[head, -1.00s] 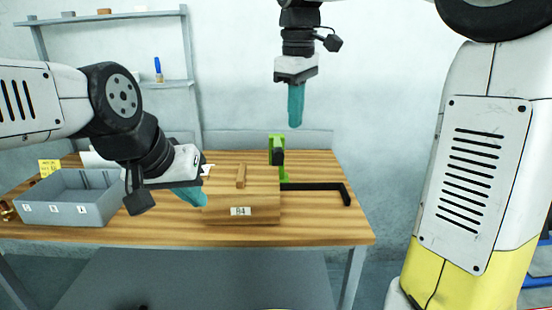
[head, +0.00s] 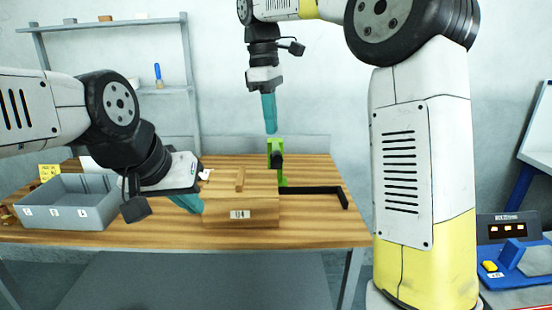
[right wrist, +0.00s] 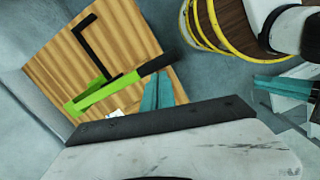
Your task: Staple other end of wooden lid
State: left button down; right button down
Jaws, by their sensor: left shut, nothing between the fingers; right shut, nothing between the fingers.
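The wooden box (head: 222,214) marked 84 stands on the table with its wooden lid (head: 258,184) on top and a small wooden handle (head: 240,179) on the lid. A green and black stapler (head: 276,150) stands upright at the box's right rear. It also shows in the right wrist view (right wrist: 104,92). My left gripper (head: 190,203) is shut, its teal fingers at the box's left top edge; I cannot tell if they touch. My right gripper (head: 270,118) is shut and empty, pointing down just above the stapler's top; its teal fingertips show in the right wrist view (right wrist: 158,90).
A black L-shaped bracket (head: 325,191) lies on the table right of the box. A grey bin (head: 112,208) stands at the left, with a yellow note (head: 49,171) behind it. A blue device (head: 510,260) is at far right. The table's front strip is clear.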

aim_at(275, 153)
jog(key=shift+d+f, duration=0.15)
jog(key=shift+f, duration=1.3)
jog(key=shift+d+f, duration=0.15)
jog(key=shift+f, duration=1.25)
jog(key=shift+s+f, duration=0.1)
jog(key=shift+f, duration=2.1)
jog(key=a, duration=0.2)
jog(key=w+r, duration=0.1)
jog(key=shift+a, duration=0.4)
